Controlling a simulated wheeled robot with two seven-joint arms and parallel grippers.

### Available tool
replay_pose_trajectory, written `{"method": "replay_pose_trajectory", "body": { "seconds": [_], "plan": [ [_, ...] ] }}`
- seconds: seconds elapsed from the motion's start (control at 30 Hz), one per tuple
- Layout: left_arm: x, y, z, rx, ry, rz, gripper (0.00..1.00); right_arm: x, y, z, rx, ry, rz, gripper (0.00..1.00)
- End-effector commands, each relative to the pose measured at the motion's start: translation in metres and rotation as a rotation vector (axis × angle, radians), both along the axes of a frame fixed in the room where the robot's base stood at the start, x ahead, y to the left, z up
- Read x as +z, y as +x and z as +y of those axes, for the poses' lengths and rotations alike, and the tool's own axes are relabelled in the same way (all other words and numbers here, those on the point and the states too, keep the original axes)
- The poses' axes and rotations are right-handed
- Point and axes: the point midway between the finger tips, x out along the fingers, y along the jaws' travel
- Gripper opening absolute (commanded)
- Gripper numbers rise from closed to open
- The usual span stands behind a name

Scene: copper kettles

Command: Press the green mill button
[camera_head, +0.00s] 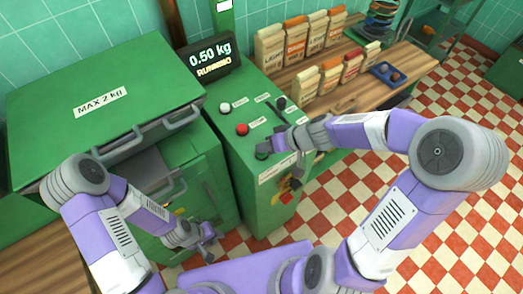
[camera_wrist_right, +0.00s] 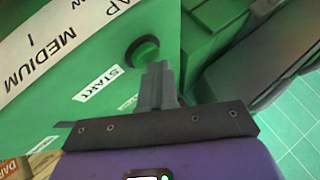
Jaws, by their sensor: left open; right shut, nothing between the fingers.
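The green mill button (camera_wrist_right: 145,50) sits in a dark round collar beside a START label in the right wrist view. In the head view the button (camera_head: 261,154) shows on the green machine's top, partly behind my right gripper. My right gripper (camera_head: 271,147) is shut and empty, its fingertips right by the button. In the right wrist view the closed fingers (camera_wrist_right: 158,72) point at the button's lower edge; I cannot tell whether they touch it. My left gripper (camera_head: 206,238) is open and empty, low in front of the green cabinet.
A red button (camera_head: 242,129) and a white button (camera_head: 224,107) are on the same panel. A display (camera_head: 210,58) reads 0.50 kg and RUNNING. A dark lever (camera_head: 281,104) stands behind my right gripper. Paper bags (camera_head: 270,48) line the wooden shelf at the back.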

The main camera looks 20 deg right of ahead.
Motion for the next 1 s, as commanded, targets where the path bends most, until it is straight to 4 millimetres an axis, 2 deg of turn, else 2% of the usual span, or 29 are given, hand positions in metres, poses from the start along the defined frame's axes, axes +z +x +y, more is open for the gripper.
{"method": "replay_pose_trajectory", "body": {
  "seconds": [0.33,0.7,1.0],
  "plan": [
    [0.001,0.0,0.0,0.0,0.0,0.0,0.43,0.001,0.0,0.0,0.001,0.0,0.001,0.0],
    [0.011,0.0,0.0,0.0,0.0,0.0,0.43,0.019,0.0,0.0,-0.001,0.0,0.001,0.0],
    [0.011,0.0,0.0,0.0,0.0,0.0,0.43,0.018,0.0,0.0,0.0,0.0,0.0,0.0]
  ]
}}
